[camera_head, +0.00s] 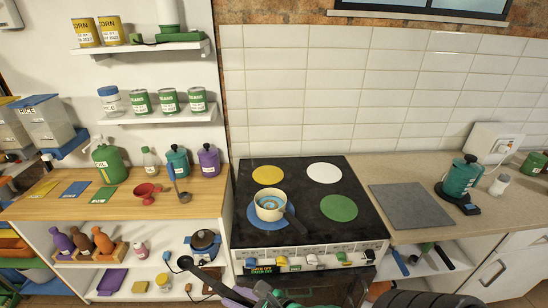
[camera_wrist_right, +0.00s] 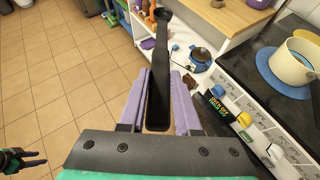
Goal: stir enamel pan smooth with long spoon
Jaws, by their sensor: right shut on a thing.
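The cream enamel pan (camera_head: 270,209) stands on the blue burner disc at the front left of the black stove; blue swirled contents show inside, and its dark handle points to the front right. It also shows at the right of the right wrist view (camera_wrist_right: 292,66). My right gripper (camera_head: 243,293) is shut on the long black spoon (camera_head: 205,275), in front of the stove and apart from the pan. In the wrist view the spoon (camera_wrist_right: 158,70) lies between the purple fingers, its round end pointing away. What seems to be my left gripper (camera_wrist_right: 22,160) shows small at the wrist view's lower left.
The stove (camera_head: 300,183) has yellow, white and green discs too, uncovered. A grey mat (camera_head: 407,204) lies on the right counter. On the left counter (camera_head: 140,207) stand bottles, a red funnel-like thing and a ladle. A lidded pot (camera_head: 206,243) sits on the shelf below.

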